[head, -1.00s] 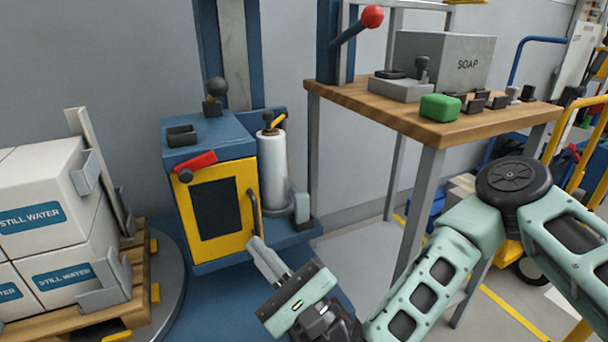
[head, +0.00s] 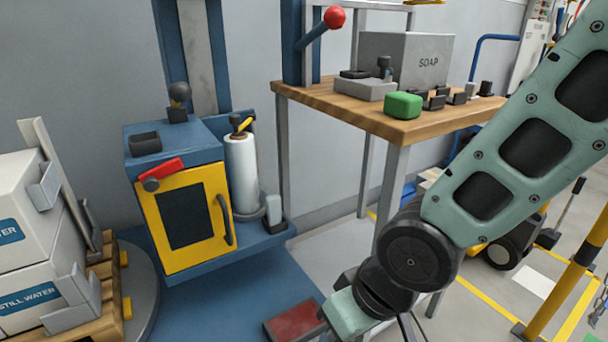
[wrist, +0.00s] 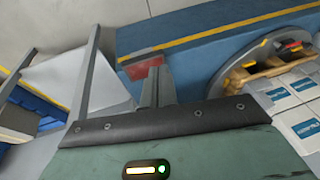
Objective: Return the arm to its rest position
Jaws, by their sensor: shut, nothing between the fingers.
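My arm (head: 520,150) crosses the right of the head view, with its dark round joint low at centre right. Its lower end runs to the bottom edge, and the fingers are hidden from the head view. In the wrist view my gripper (wrist: 158,86) has its two grey fingers together with nothing between them. They point toward the blue base and a red block or pedal (wrist: 146,66), touching nothing that I can make out.
A blue machine (head: 185,135) has a yellow door (head: 155,235) that looks shut. A wooden bench (head: 350,112) carries a green block (head: 403,105) and a SOAP box (head: 405,60). A water-box pallet (head: 105,295) stands left. A yellow post (head: 560,260) stands right.

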